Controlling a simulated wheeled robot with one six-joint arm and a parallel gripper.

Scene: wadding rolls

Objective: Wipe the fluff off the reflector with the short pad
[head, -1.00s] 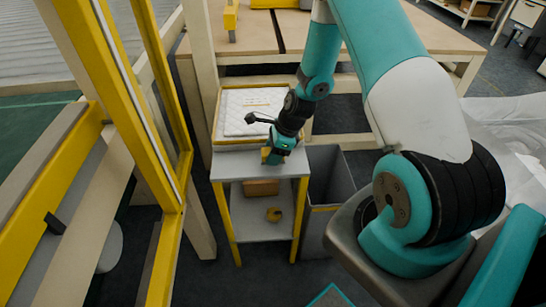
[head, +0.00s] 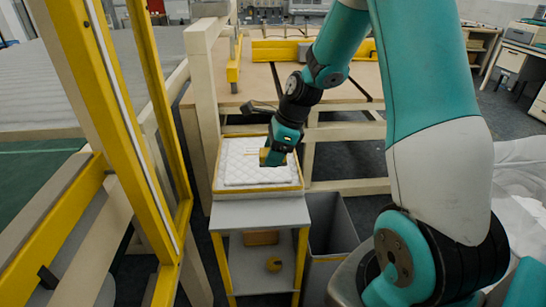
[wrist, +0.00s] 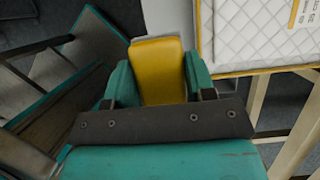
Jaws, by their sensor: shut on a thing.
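My gripper (head: 274,155) is shut on a yellow pad (wrist: 160,70), which sits between the teal fingers in the wrist view. In the head view the pad (head: 266,158) shows as a small yellow block at the gripper's end. The gripper appears over or in front of a tray of white quilted wadding; its height above it is hard to judge. I cannot pick out the reflector or any fluff on it in either view.
The yellow-edged wadding tray (head: 301,178) stands behind a grey-topped stand (head: 260,212). A brown box (head: 262,238) and a yellow roll (head: 273,264) lie on its lower shelf. A grey bin (head: 330,225) is at right. A tall yellow frame (head: 110,110) is at left.

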